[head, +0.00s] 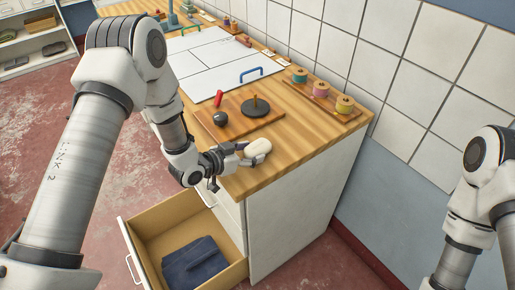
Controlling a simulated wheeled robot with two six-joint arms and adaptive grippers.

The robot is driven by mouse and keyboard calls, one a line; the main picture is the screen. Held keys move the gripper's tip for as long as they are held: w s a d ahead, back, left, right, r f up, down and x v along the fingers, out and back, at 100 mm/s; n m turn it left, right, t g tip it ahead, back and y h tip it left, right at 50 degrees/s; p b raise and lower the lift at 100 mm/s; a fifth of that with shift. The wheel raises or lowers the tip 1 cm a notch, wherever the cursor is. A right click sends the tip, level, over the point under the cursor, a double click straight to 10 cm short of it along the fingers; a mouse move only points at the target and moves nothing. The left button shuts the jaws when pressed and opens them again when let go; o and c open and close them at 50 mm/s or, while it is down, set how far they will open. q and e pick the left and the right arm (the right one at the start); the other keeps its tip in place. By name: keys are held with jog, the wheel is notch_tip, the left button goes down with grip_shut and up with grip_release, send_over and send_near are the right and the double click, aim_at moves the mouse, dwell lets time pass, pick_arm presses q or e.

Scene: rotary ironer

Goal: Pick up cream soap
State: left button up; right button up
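The cream soap (258,147) is a pale rounded bar at the front edge of the wooden counter. My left gripper (251,153) reaches in from the left at the counter edge. Its dark fingers lie on either side of the soap, one at its upper left and one along its lower side. Whether they are closed tight on it, and whether the soap rests on the wood or is just above it, I cannot tell. My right gripper is out of the picture; only part of my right arm shows at the right.
A wooden board (238,122) with a black knob and a dark disc lies behind the soap. Spools (322,88) stand on a strip near the tiled wall. Below, an open drawer (152,236) holds a folded dark blue cloth (195,265). White panels lie farther back.

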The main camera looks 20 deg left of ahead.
pick_arm(q)
jog(key=c, duration=0.4)
jog(key=shift+w+f, duration=0.1)
jog(key=shift+f, duration=0.05)
jog(key=shift+r, duration=0.5)
jog(key=shift+s+a+r+b, duration=0.2)
jog(key=shift+r+b, duration=0.2)
jog(key=shift+r, duration=0.2)
jog(key=shift+s+a+r+b, duration=0.1)
jog(key=shift+s+r+b, duration=0.1)
jog(key=shift+r+b, duration=0.3)
jog(key=v, duration=0.2)
jog(key=f+v, duration=0.1)
jog(key=v, duration=0.2)
jog(key=f+b+v, duration=0.1)
jog(key=v, duration=0.2)
jog(key=shift+s+a+r, duration=0.1)
jog(key=shift+s+a, duration=0.35)
jog(key=s+a, duration=0.1)
jog(key=s, duration=0.1)
jog(key=s+a+p, duration=0.1)
jog(key=s+a, duration=0.1)
jog(key=s, duration=0.1)
jog(key=shift+s+a+r, duration=0.1)
jog(key=shift+s+r, duration=0.2)
